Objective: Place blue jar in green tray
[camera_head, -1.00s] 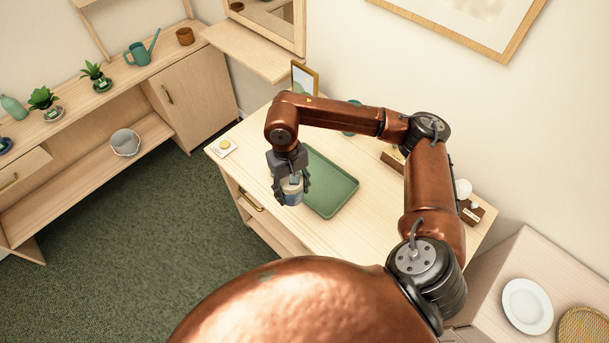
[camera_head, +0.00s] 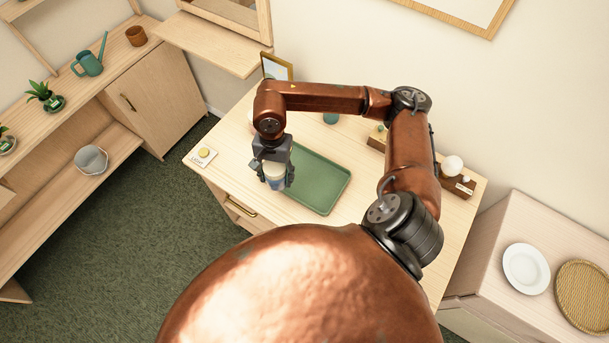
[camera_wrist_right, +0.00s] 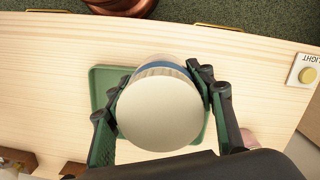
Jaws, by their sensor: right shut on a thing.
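The blue jar (camera_head: 274,175), with a pale lid and a blue band, is held upright in my right gripper (camera_head: 272,178). In the right wrist view its round lid (camera_wrist_right: 160,112) fills the space between the two fingers, which press on its sides. The green tray (camera_head: 324,190) lies flat on the wooden table. In the head view the jar is at the tray's left side; the jar and gripper hide part of the tray. The tray also shows behind the jar in the right wrist view (camera_wrist_right: 101,80). The gap between jar and tray is hard to judge. My left gripper is not in view.
The table (camera_head: 365,205) also carries a light switch card (camera_head: 203,156) at its left, a picture frame (camera_head: 277,66) at the back and a dark wooden block with white balls (camera_head: 457,184) at the right. A cabinet with a white plate (camera_head: 526,268) stands at the right.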

